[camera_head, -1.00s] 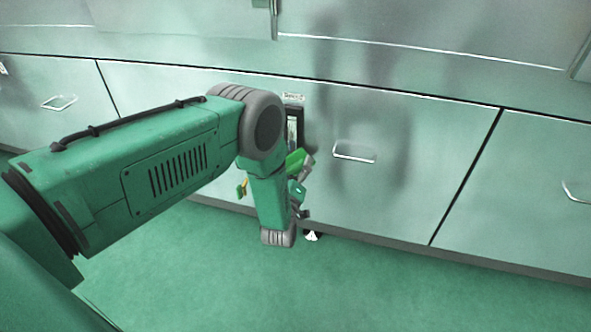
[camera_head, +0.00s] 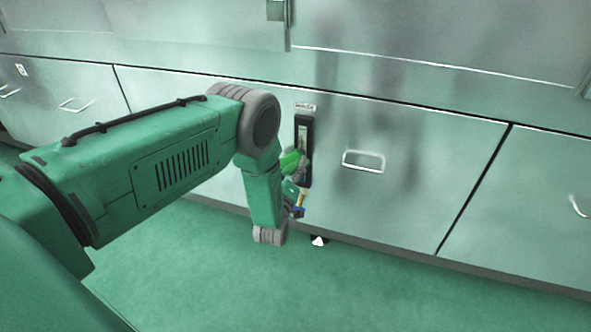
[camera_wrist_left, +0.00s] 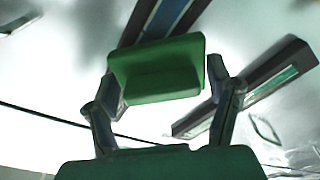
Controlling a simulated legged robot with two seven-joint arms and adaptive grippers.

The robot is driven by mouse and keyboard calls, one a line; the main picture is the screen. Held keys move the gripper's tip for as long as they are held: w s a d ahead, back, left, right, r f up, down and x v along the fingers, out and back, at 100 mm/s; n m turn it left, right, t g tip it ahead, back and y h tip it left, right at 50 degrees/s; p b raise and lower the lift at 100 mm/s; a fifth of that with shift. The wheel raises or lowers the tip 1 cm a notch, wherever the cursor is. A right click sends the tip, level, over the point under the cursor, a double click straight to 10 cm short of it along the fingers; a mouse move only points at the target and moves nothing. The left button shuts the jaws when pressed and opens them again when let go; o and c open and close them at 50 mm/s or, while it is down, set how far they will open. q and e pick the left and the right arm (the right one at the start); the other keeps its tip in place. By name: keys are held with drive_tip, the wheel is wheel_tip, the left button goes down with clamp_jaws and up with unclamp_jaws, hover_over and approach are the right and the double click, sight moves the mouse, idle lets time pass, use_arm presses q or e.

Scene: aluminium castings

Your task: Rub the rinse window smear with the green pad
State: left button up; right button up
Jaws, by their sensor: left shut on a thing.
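The green pad (camera_head: 290,161) is in my left gripper (camera_head: 297,168), in front of the cabinet face. In the left wrist view the pad (camera_wrist_left: 158,70) sits between the two fingers of the left gripper (camera_wrist_left: 163,88), which is shut on it. The rinse window (camera_head: 303,124) is a tall dark frame under a small label, just right of the pad. The gripper covers part of its lower left. I cannot tell whether the pad touches the window. The smear cannot be made out. My right gripper is not in view.
Left wrist view shows a dark-framed strip with blue (camera_wrist_left: 165,18) behind the pad and another with a green pane (camera_wrist_left: 270,80) at right. A drawer handle (camera_head: 363,160) projects right of the window. A small white piece (camera_head: 318,241) is at the cabinet foot. Green floor (camera_head: 220,285) is open.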

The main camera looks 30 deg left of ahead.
sight(294, 154)
use_arm(q)
wheel_tip(294, 154, up, 2)
drive_tip(key=shift+d+p, duration=0.1)
drive_tip(key=shift+p, duration=0.55)
drive_tip(key=shift+d+f, duration=0.1)
drive_tip(key=shift+d, duration=0.2)
drive_tip(key=shift+w+d+r+p, duration=0.25)
drive_tip(key=shift+d+r+p, duration=0.1)
drive_tip(key=shift+d+r, duration=0.4)
drive_tip(key=shift+w+d+r+p, duration=0.3)
drive_tip(key=shift+d+r, duration=0.25)
drive_tip(key=shift+d, duration=0.35)
drive_tip(key=shift+s+a, duration=0.2)
drive_tip(key=shift+a, duration=0.8)
drive_tip(key=shift+s+a, duration=0.2)
drive_tip(key=shift+a, duration=0.75)
drive_tip(key=shift+a+r+p, duration=0.15)
drive_tip(key=shift+r+p, duration=1.25)
drive_tip(key=shift+w+d+f+b, duration=0.1)
drive_tip(key=shift+w+d+b, duration=0.05)
drive_tip(key=shift+d, duration=0.95)
drive_tip(key=shift+w+d+f+b, duration=0.1)
drive_tip(key=shift+w+d+b, duration=0.05)
drive_tip(key=shift+d, duration=0.95)
